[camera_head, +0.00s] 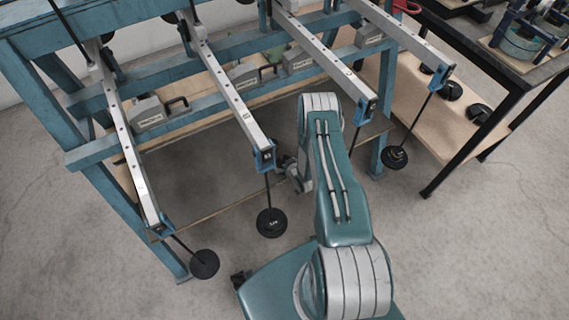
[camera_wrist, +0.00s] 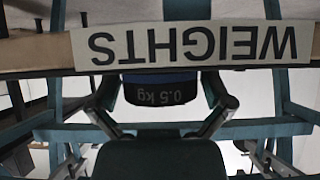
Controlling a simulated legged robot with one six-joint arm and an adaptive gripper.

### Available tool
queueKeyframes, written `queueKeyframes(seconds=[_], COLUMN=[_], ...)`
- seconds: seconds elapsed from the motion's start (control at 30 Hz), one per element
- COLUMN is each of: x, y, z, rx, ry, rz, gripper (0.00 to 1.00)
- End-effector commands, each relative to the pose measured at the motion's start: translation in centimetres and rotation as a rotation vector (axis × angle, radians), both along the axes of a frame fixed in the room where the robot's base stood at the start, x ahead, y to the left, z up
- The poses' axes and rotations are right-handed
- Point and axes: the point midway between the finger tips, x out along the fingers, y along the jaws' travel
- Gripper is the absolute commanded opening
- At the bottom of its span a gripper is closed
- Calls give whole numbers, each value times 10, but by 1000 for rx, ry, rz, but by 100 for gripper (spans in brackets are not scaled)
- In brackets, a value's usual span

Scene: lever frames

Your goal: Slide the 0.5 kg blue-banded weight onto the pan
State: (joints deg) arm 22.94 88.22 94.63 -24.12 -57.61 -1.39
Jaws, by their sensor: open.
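The black weight (camera_wrist: 160,94) with a blue band and the marking "0.5 kg" shows upside down in the wrist view. It is between or just beyond the spread fingers of my gripper (camera_wrist: 160,106), which is open; I cannot tell whether either finger touches it. I cannot make out this weight in the head view, where my arm covers part of the frame. Black round pans hang on rods from the lever ends: one at the left (camera_head: 204,264), one in the middle (camera_head: 271,222) and one at the right (camera_head: 394,157). I cannot tell which pan is meant.
A "WEIGHTS" label (camera_wrist: 190,45) crosses the wrist view on a shelf edge. Blue frame beams (camera_head: 120,215) and pale levers (camera_head: 225,85) surround my arm. A dark table (camera_head: 480,60) with a lower wooden shelf holding black weights (camera_head: 478,113) stands at right. The front floor is clear.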

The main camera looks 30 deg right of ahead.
Motion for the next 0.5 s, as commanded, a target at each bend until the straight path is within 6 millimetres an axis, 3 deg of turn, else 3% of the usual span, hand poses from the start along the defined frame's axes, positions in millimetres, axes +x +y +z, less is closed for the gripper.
queueKeyframes(seconds=[0.17,0.33,0.5], x=[0,0,1], y=[0,0,0], z=[0,0,1], rx=[0,0,-1], ry=[0,0,-1], rz=[0,0,1], gripper=[100,29,25])
